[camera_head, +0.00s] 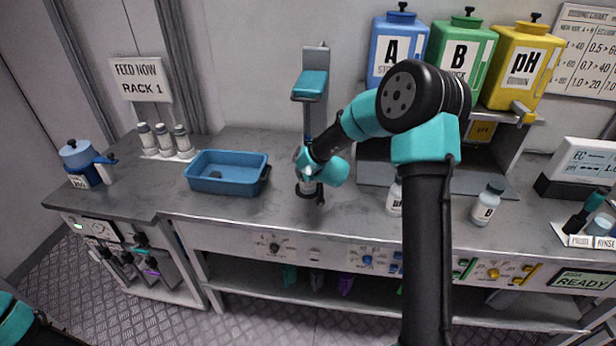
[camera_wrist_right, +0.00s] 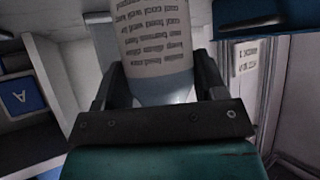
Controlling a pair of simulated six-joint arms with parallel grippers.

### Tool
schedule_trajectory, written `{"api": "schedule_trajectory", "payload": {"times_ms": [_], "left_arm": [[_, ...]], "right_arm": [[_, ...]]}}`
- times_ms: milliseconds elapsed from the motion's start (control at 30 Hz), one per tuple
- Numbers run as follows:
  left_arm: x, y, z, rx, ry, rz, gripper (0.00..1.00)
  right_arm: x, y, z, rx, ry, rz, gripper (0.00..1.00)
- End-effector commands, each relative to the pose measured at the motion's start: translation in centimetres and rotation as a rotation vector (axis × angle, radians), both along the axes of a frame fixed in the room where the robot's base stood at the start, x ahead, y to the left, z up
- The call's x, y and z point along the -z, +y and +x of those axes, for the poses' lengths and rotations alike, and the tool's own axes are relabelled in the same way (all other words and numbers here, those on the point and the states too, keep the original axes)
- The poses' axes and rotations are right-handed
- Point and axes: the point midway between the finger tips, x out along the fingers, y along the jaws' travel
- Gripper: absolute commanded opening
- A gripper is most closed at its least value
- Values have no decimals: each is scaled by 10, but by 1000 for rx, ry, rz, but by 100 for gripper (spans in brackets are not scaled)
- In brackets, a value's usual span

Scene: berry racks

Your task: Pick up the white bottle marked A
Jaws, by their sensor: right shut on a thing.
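My right gripper (camera_head: 310,188) is shut on a white bottle (camera_wrist_right: 158,45) at the bench, in front of the dosing stand. In the right wrist view the bottle sits between the two fingers, with lines of small print on its label. Its letter cannot be read, and in the head view it is mostly hidden by the gripper. Another white bottle (camera_head: 394,198) stands on the bench, partly behind my right arm. A white bottle marked B (camera_head: 487,205) stands further right. Only a piece of my left arm shows at the lower left corner.
A blue tray (camera_head: 228,188) lies left of the gripper. Several small bottles (camera_head: 164,140) stand at the back left, near a blue jug (camera_head: 80,160). The stand (camera_head: 314,88) rises behind the gripper. Tanks A (camera_head: 398,45), B (camera_head: 462,50) and pH (camera_head: 520,65) sit on a shelf.

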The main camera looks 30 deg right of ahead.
Motion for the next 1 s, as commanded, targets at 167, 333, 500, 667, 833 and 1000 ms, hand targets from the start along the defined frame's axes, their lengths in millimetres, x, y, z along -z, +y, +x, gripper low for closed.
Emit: {"api": "schedule_trajectory", "payload": {"times_ms": [167,333,500,667,833,1000], "left_arm": [[0,0,0,0,0,0,0],[0,0,0,0,0,0,0],[0,0,0,0,0,0,0],[0,0,0,0,0,0,0],[0,0,0,0,0,0,0],[0,0,0,0,0,0,0]], "right_arm": [[0,0,0,0,0,0,37],[0,0,0,0,0,0,37],[-6,0,0,0,-1,0,37],[-18,0,0,1,-3,0,37],[-31,-1,0,2,-2,0,37],[-36,6,-10,-1,2,0,37]]}}
